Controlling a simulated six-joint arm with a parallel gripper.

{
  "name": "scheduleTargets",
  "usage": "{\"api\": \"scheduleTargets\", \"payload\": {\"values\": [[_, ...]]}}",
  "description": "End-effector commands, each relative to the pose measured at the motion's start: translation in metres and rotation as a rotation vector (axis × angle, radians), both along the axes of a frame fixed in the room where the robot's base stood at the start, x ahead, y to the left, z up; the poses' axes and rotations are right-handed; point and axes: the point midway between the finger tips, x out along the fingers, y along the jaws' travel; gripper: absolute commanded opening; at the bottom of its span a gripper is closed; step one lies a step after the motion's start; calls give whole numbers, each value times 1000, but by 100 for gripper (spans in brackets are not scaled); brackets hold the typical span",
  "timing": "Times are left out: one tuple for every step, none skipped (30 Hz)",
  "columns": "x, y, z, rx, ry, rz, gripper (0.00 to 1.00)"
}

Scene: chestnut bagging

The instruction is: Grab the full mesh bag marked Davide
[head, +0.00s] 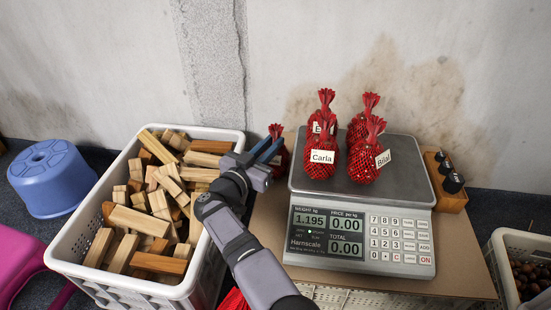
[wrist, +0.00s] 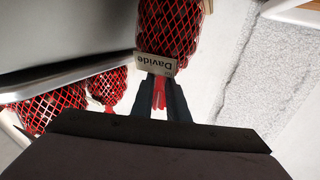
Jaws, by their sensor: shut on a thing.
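The full red mesh bag marked Davide (wrist: 168,22) hangs in my gripper (wrist: 160,92) in the wrist view. The fingers are shut on its gathered red neck, beside the white Davide label. In the head view, my gripper (head: 272,151) is just left of the scale, and part of the bag (head: 278,134) shows behind the fingers. Most of the bag is hidden there, so I cannot tell whether it touches anything below.
The scale (head: 362,202) reads 1.195 kg and carries several red bags, including Carla (head: 323,171) and Bilal (head: 364,167). A white crate (head: 235,137) of wood blocks stands left. A dark-knobbed weight block (head: 447,190) is right, beside a chestnut crate (head: 503,262).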

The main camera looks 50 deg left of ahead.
Motion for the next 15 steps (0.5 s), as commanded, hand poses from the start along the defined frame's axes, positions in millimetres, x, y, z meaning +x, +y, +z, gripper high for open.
{"api": "scheduleTargets", "payload": {"values": [[0, 0, 1, 1, -1, 0, 0], [0, 0, 1, 1, -1, 0, 0], [0, 0, 1, 1, -1, 0, 0], [0, 0, 1, 1, -1, 0, 0], [0, 0, 1, 1, -1, 0, 0], [0, 0, 2, 1, -1, 0, 0], [0, 0, 2, 1, -1, 1, 0], [0, 0, 3, 1, -1, 1, 0], [0, 0, 4, 1, -1, 1, 0], [0, 0, 6, 3, -1, 0, 0], [0, 0, 7, 3, -1, 0, 0], [0, 0, 10, 3, -1, 0, 0], [0, 0, 12, 3, -1, 0, 0], [0, 0, 14, 3, -1, 0, 0], [0, 0, 18, 3, -1, 0, 0]]}}
